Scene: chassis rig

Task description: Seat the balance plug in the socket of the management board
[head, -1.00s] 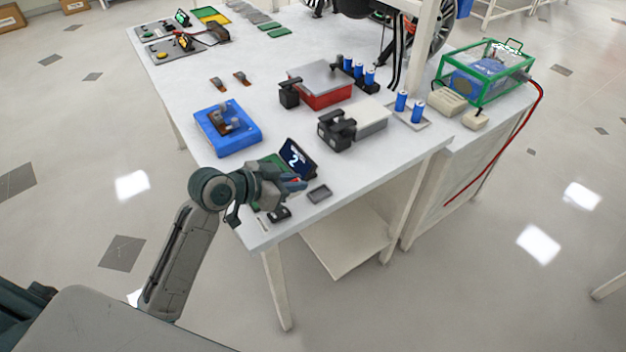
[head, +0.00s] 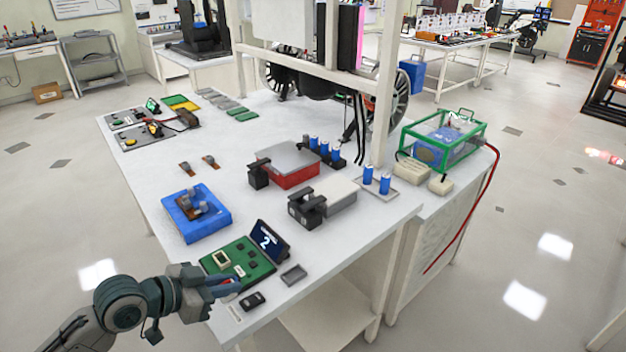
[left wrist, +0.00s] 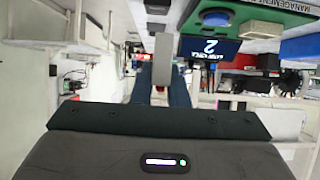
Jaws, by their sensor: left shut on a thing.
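My right gripper is out of view.
A screen showing 2 (head: 266,240) stands behind the board. A small grey tray (head: 293,275) and a black device (head: 252,300) lie to its right and front. A blue fixture (head: 205,225) is behind. The table's front edge is close.

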